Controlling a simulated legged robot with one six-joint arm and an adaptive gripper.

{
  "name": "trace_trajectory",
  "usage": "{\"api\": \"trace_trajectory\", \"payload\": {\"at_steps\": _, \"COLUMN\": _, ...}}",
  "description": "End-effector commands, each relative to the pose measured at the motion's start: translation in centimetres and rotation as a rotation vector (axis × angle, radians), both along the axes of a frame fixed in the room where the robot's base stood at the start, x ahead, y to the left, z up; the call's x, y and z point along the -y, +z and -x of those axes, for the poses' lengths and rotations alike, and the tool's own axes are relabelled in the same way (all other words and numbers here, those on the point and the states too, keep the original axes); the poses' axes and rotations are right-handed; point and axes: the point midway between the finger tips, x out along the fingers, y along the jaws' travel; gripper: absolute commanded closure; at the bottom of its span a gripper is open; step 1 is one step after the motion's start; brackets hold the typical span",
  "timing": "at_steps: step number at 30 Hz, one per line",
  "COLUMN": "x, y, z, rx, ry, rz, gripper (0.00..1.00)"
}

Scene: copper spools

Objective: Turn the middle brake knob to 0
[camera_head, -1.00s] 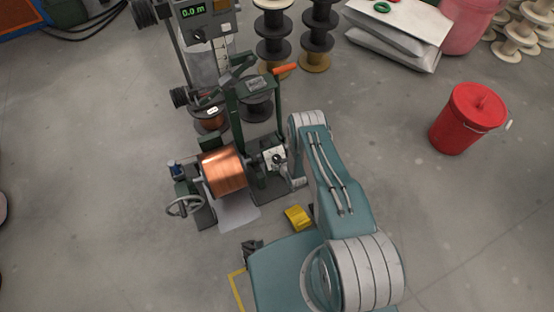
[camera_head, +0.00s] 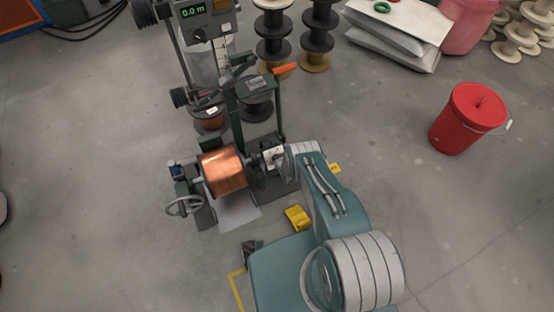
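A pale plate (camera_head: 268,160) with dark parts on it sits on the green winding machine, just right of the copper spool (camera_head: 224,174). The brake knob appears to be at this plate, but its pointer and numbers are too small to read and it is partly covered. My arm comes up from the lower right, and its pale wrist end is right beside the plate. My gripper (camera_head: 279,156) seems to be the small dark shape between wrist and plate; its fingers cannot be made out, nor whether they touch the knob.
A display box (camera_head: 205,20) reading 0.0 m, with a dark dial, stands above. An orange lever (camera_head: 285,69) sticks out at the machine's top. A handwheel (camera_head: 184,206) is at the left and a yellow pedal (camera_head: 297,217) below. A red bucket (camera_head: 468,118) stands on open floor at right.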

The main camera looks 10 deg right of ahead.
Motion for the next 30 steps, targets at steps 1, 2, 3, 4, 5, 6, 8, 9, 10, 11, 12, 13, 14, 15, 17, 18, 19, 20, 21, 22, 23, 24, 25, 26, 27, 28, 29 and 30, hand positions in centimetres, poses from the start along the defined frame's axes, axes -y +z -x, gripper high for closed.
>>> {"api": "trace_trajectory", "payload": {"at_steps": 1, "x": -0.01, "y": -0.03, "z": -0.03, "rx": 0.000, "ry": 0.000, "rz": 0.000, "gripper": 0.02}}
{"api": "trace_trajectory", "payload": {"at_steps": 2, "x": -0.02, "y": -0.03, "z": -0.04, "rx": 0.000, "ry": 0.000, "rz": 0.000, "gripper": 0.02}}
{"api": "trace_trajectory", "payload": {"at_steps": 3, "x": -0.02, "y": -0.03, "z": -0.04, "rx": 0.000, "ry": 0.000, "rz": 0.000, "gripper": 0.02}}
{"api": "trace_trajectory", "payload": {"at_steps": 4, "x": -0.02, "y": -0.03, "z": -0.04, "rx": 0.000, "ry": 0.000, "rz": 0.000, "gripper": 0.02}}
{"api": "trace_trajectory", "payload": {"at_steps": 5, "x": -0.02, "y": -0.03, "z": -0.04, "rx": 0.000, "ry": 0.000, "rz": 0.000, "gripper": 0.02}}
{"api": "trace_trajectory", "payload": {"at_steps": 6, "x": -0.01, "y": -0.02, "z": -0.03, "rx": 0.000, "ry": 0.000, "rz": 0.000, "gripper": 0.02}}
{"api": "trace_trajectory", "payload": {"at_steps": 8, "x": -0.01, "y": -0.02, "z": -0.03, "rx": 0.000, "ry": 0.001, "rz": 0.001, "gripper": 0.11}}
{"api": "trace_trajectory", "payload": {"at_steps": 9, "x": -0.01, "y": -0.02, "z": -0.03, "rx": 0.000, "ry": 0.001, "rz": 0.001, "gripper": 0.29}}
{"api": "trace_trajectory", "payload": {"at_steps": 10, "x": -0.01, "y": -0.02, "z": -0.03, "rx": 0.000, "ry": 0.001, "rz": 0.001, "gripper": 0.42}}
{"api": "trace_trajectory", "payload": {"at_steps": 11, "x": -0.01, "y": -0.02, "z": -0.03, "rx": 0.000, "ry": 0.001, "rz": 0.001, "gripper": 0.55}}
{"api": "trace_trajectory", "payload": {"at_steps": 12, "x": -0.01, "y": -0.02, "z": -0.03, "rx": 0.000, "ry": 0.001, "rz": 0.001, "gripper": 0.73}}
{"api": "trace_trajectory", "payload": {"at_steps": 13, "x": -0.01, "y": -0.02, "z": -0.03, "rx": 0.000, "ry": 0.001, "rz": 0.001, "gripper": 0.83}}
{"api": "trace_trajectory", "payload": {"at_steps": 14, "x": -0.01, "y": -0.02, "z": -0.03, "rx": 0.000, "ry": 0.001, "rz": 0.001, "gripper": 0.83}}
{"api": "trace_trajectory", "payload": {"at_steps": 15, "x": -0.02, "y": -0.01, "z": -0.04, "rx": 0.000, "ry": 0.001, "rz": 0.001, "gripper": 0.83}}
{"api": "trace_trajectory", "payload": {"at_steps": 17, "x": -0.02, "y": -0.03, "z": -0.04, "rx": 0.000, "ry": 0.001, "rz": 0.001, "gripper": 0.83}}
{"api": "trace_trajectory", "payload": {"at_steps": 18, "x": -0.02, "y": -0.02, "z": -0.05, "rx": 0.000, "ry": 0.001, "rz": 0.001, "gripper": 0.83}}
{"api": "trace_trajectory", "payload": {"at_steps": 19, "x": -0.02, "y": -0.02, "z": -0.05, "rx": 0.000, "ry": 0.001, "rz": 0.001, "gripper": 0.83}}
{"api": "trace_trajectory", "payload": {"at_steps": 20, "x": -0.02, "y": -0.02, "z": -0.05, "rx": 0.000, "ry": 0.001, "rz": 0.001, "gripper": 0.83}}
{"api": "trace_trajectory", "payload": {"at_steps": 21, "x": -0.03, "y": -0.02, "z": -0.05, "rx": 0.000, "ry": 0.001, "rz": 0.001, "gripper": 0.83}}
{"api": "trace_trajectory", "payload": {"at_steps": 22, "x": -0.02, "y": -0.02, "z": -0.05, "rx": 0.000, "ry": 0.001, "rz": 0.001, "gripper": 0.83}}
{"api": "trace_trajectory", "payload": {"at_steps": 23, "x": -0.03, "y": -0.02, "z": -0.05, "rx": 0.000, "ry": 0.002, "rz": 0.002, "gripper": 0.83}}
{"api": "trace_trajectory", "payload": {"at_steps": 24, "x": -0.03, "y": -0.02, "z": -0.05, "rx": 0.000, "ry": 0.002, "rz": 0.002, "gripper": 0.83}}
{"api": "trace_trajectory", "payload": {"at_steps": 25, "x": -0.03, "y": -0.01, "z": -0.05, "rx": 0.000, "ry": 0.003, "rz": 0.003, "gripper": 0.83}}
{"api": "trace_trajectory", "payload": {"at_steps": 26, "x": -0.03, "y": -0.02, "z": -0.05, "rx": 0.000, "ry": 0.003, "rz": 0.003, "gripper": 0.83}}
{"api": "trace_trajectory", "payload": {"at_steps": 27, "x": -0.03, "y": -0.01, "z": -0.05, "rx": 0.000, "ry": 0.004, "rz": 0.003, "gripper": 0.83}}
{"api": "trace_trajectory", "payload": {"at_steps": 28, "x": -0.03, "y": -0.01, "z": -0.05, "rx": 0.001, "ry": 0.004, "rz": 0.004, "gripper": 0.83}}
{"api": "trace_trajectory", "payload": {"at_steps": 29, "x": -0.03, "y": -0.01, "z": -0.05, "rx": 0.001, "ry": 0.005, "rz": 0.005, "gripper": 0.83}}
{"api": "trace_trajectory", "payload": {"at_steps": 30, "x": -0.03, "y": -0.01, "z": -0.05, "rx": 0.002, "ry": 0.006, "rz": 0.006, "gripper": 0.83}}
